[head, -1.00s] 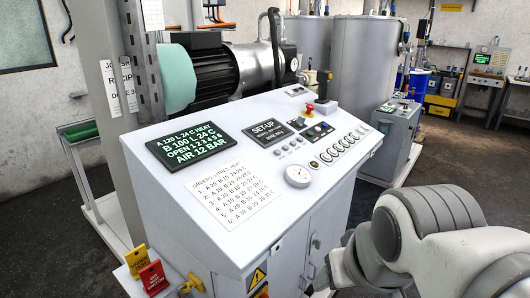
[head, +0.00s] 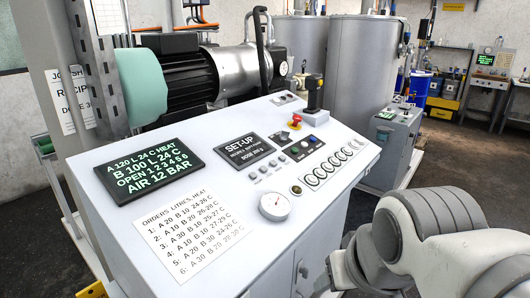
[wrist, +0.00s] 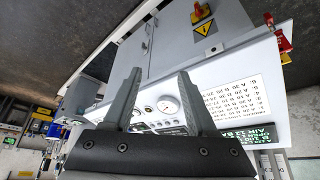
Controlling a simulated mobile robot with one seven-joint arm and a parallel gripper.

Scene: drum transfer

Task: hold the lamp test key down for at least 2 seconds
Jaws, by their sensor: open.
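The control console (head: 330,185) has a sloping white top with keys and displays. A row of small grey keys (head: 264,175) lies below the SET-UP display (head: 243,149). The labels are too small to read, so I cannot tell which is the lamp test key. In the wrist view my gripper (wrist: 158,72) is open and empty, its two fingers apart in front of the console, which appears upside down. My gripper is outside the head view.
A round gauge (head: 274,205), a red mushroom button (head: 295,119) and a black joystick (head: 314,95) stand up from the console top. A green-text screen (head: 150,168) and an orders sheet (head: 192,230) lie at its left. A motor (head: 165,85) and tanks (head: 365,70) stand behind.

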